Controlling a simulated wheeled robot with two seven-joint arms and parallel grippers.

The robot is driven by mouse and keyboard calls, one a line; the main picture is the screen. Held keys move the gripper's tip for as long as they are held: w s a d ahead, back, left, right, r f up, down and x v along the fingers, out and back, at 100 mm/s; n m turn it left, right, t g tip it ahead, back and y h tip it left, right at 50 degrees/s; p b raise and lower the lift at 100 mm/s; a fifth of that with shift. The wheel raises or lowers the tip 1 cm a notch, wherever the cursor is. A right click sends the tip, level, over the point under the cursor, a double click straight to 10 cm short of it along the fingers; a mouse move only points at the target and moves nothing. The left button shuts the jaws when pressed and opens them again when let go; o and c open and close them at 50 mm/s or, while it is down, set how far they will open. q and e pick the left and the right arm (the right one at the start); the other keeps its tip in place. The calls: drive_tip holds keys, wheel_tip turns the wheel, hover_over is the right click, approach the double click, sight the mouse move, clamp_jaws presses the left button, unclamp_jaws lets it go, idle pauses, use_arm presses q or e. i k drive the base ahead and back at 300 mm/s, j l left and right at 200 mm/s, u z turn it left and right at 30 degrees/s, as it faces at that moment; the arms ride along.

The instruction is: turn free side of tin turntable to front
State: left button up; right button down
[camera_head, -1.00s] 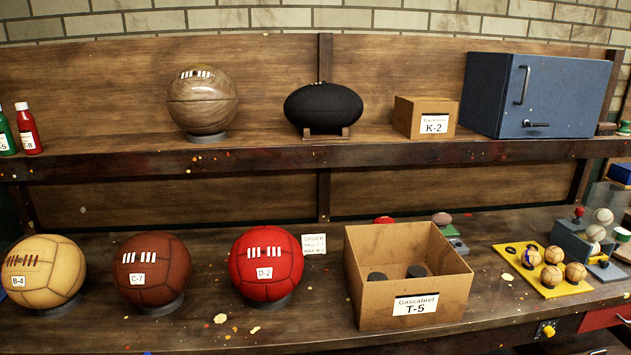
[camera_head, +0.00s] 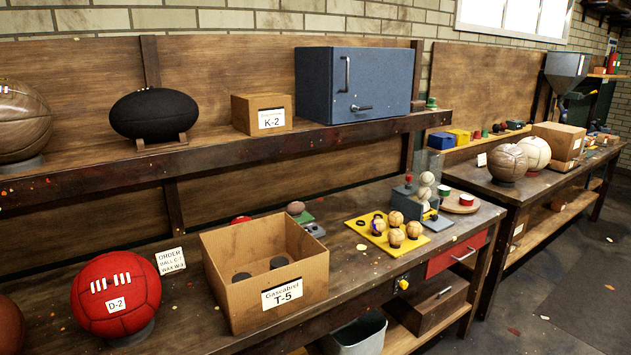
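A round, light wooden disc (camera_head: 459,203), which looks like the tin turntable, sits near the right end of the near bench. A small green-rimmed tin (camera_head: 444,190) is on its left part. A red tin (camera_head: 466,199) is on its right part. The front of the disc looks bare; its far side is hard to make out at this size. Neither of my grippers is in view.
Left of the disc stand a grey-blue holder with pale balls (camera_head: 426,192) and a yellow board (camera_head: 399,239) with small balls. An open cardboard box T-5 (camera_head: 238,295) and a red ball D-2 (camera_head: 116,293) are farther left.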

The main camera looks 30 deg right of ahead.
sight(451, 203)
drive_tip(key=z, duration=1.7)
drive_tip(key=i+l+u, duration=0.1)
drive_tip(key=i+l, duration=1.15)
drive_tip(key=i, duration=0.25)
drive_tip(key=i+l+u, duration=0.1)
drive_tip(key=i+l, duration=1.25)
drive_tip(key=i, duration=0.15)
